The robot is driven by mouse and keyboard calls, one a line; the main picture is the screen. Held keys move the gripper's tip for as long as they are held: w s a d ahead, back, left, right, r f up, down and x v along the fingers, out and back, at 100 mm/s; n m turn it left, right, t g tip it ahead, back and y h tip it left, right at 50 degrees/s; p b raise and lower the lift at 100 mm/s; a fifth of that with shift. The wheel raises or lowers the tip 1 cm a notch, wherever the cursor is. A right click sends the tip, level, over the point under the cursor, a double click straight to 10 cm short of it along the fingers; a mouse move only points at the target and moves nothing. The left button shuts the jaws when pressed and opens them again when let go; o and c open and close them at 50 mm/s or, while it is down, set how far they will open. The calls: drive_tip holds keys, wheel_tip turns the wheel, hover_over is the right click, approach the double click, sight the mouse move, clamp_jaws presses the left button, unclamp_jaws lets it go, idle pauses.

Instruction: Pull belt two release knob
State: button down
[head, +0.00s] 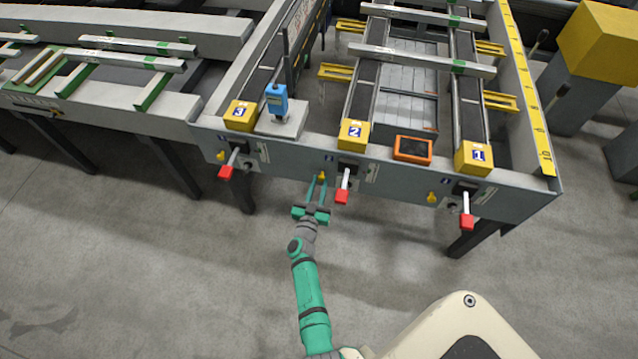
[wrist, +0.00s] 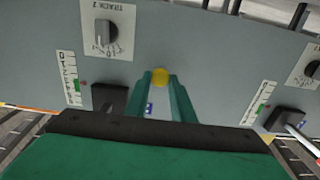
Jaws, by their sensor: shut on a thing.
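The yellow release knob (head: 322,175) sits on the grey front panel of the table, left of the lever under the yellow block marked 2 (head: 354,134). My green gripper (head: 318,182) reaches up to the panel, its two slim fingers shut on this knob. In the wrist view the yellow knob (wrist: 160,76) shows between the fingertips (wrist: 160,82). The fingers hide part of the knob's surroundings.
Red-tipped levers stick out of the panel: one (head: 342,196) just right of my gripper, one (head: 226,172) left, one (head: 467,221) right. Other yellow knobs (head: 432,198) (head: 221,156) sit beside them. A black dial (wrist: 105,32) is on the panel. The floor in front is clear.

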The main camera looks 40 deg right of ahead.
drive_tip(key=shift+s+a, duration=0.45)
drive_tip(key=shift+a, duration=0.1)
drive_tip(key=c, duration=1.5)
unclamp_jaws()
drive_tip(key=v, duration=1.1)
drive_tip(key=shift+d, duration=0.1)
drive_tip(key=s+a+r+n+t+y, duration=0.3)
drive_tip(key=s+a+r+y, duration=0.15)
drive_tip(key=s+a, duration=0.4)
drive_tip(key=s+a+r+n+t+y, duration=0.25)
drive_tip(key=s+a+r+y, duration=0.2)
drive_tip(key=s+a, duration=0.35)
drive_tip(key=s+a+r+n+y, duration=0.1)
drive_tip(key=s+a+r, duration=0.2)
drive_tip(key=s+r, duration=0.1)
drive_tip(key=s+a+r+n+g+y, duration=0.1)
drive_tip(key=s+a+r+n+y, duration=0.1)
drive_tip(key=s+a+r, duration=0.2)
drive_tip(key=s+a+r+n+y, duration=0.1)
drive_tip(key=s+a+r, duration=0.2)
drive_tip(key=s+r, duration=0.1)
drive_tip(key=shift+a+r+n+g+y, duration=0.15)
drive_tip(key=shift+r+n+g+y, duration=0.2)
drive_tip(key=shift+r, duration=0.45)
